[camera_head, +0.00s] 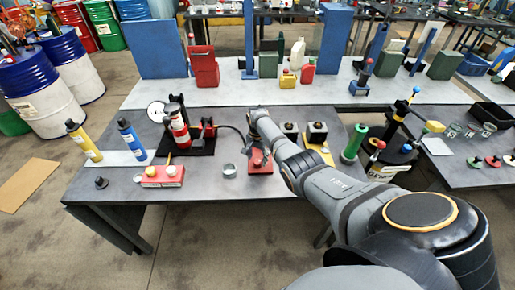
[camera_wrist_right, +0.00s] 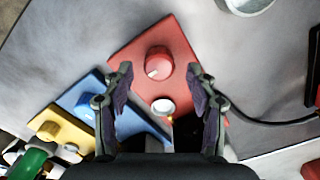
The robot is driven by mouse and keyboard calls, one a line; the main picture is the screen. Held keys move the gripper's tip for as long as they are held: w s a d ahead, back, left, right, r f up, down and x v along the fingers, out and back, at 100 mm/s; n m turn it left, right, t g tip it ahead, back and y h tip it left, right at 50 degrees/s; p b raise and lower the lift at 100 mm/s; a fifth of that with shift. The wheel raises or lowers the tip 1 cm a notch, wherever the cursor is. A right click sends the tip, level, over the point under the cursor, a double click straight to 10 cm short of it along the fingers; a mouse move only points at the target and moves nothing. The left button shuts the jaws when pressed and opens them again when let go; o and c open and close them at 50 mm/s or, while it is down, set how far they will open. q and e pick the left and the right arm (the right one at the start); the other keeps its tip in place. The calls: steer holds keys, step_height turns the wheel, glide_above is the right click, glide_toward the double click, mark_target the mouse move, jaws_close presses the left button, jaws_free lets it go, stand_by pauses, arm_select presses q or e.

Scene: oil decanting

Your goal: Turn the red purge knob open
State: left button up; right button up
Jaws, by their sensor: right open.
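The red purge knob (camera_wrist_right: 159,62) is a round red dial with a pale pointer mark, on a red plate (camera_wrist_right: 180,48) in the right wrist view. A round white part (camera_wrist_right: 163,107) sits on the same plate, nearer my gripper. My right gripper (camera_wrist_right: 158,82) is open, its fingers apart on either side of the plate's middle, with the knob showing beyond and between the tips; I see no contact. In the head view my right gripper (camera_head: 256,146) hangs over the red plate (camera_head: 260,168) and partly hides the knob. My left gripper is not in view.
A blue knob (camera_wrist_right: 88,103) and a yellow knob (camera_wrist_right: 48,130) sit on neighbouring plates. A dark cable runs from the plate's side towards a red-and-black apparatus (camera_head: 179,130). A small metal cup (camera_head: 229,170) stands nearby. The table's front edge beside it is clear.

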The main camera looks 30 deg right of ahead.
mark_target(258, 161)
step_height(258, 161, up, 10)
steer(key=shift+r, duration=0.2)
stand_by(0.4)
